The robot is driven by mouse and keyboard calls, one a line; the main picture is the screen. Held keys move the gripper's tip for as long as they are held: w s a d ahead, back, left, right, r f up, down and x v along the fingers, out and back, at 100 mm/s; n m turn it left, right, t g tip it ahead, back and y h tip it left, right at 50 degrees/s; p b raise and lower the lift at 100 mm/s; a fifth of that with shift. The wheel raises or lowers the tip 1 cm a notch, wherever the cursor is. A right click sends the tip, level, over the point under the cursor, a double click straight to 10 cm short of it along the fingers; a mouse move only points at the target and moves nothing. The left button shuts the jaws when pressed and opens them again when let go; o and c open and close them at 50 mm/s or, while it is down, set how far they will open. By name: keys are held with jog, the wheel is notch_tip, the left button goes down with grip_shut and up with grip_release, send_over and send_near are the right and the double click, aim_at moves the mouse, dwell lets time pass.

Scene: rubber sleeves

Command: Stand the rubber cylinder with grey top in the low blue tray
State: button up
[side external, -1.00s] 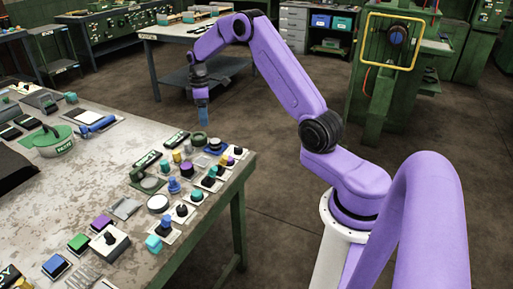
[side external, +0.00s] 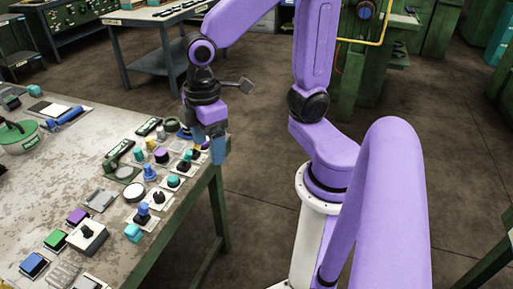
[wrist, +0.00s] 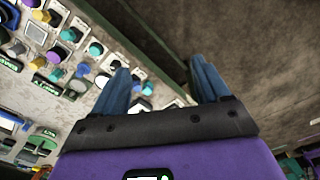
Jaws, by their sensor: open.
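My gripper (side external: 212,150) hangs over the right edge of the workbench, its blue fingers pointing down. In the wrist view my gripper (wrist: 160,72) shows its two fingers apart with nothing between them. A small grey-topped cylinder (side external: 171,124) stands near the far right corner of the bench, left of my gripper; it is small, and I cannot be sure of it. A low blue piece (side external: 185,134) lies just right of it and may be the blue tray; my gripper partly crowds this area. I cannot pick out either one surely in the wrist view.
Many coloured knobs and buttons crowd the bench's right side, including a purple-topped one (side external: 161,155) and a blue one (side external: 149,172). Beyond the bench edge is open floor (side external: 270,170).

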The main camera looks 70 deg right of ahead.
jog(key=s+d+f+n, duration=0.1)
jog(key=s+d, duration=0.1)
jog(key=s, duration=0.8)
jog(key=shift+d, duration=0.25)
dwell(0.6)
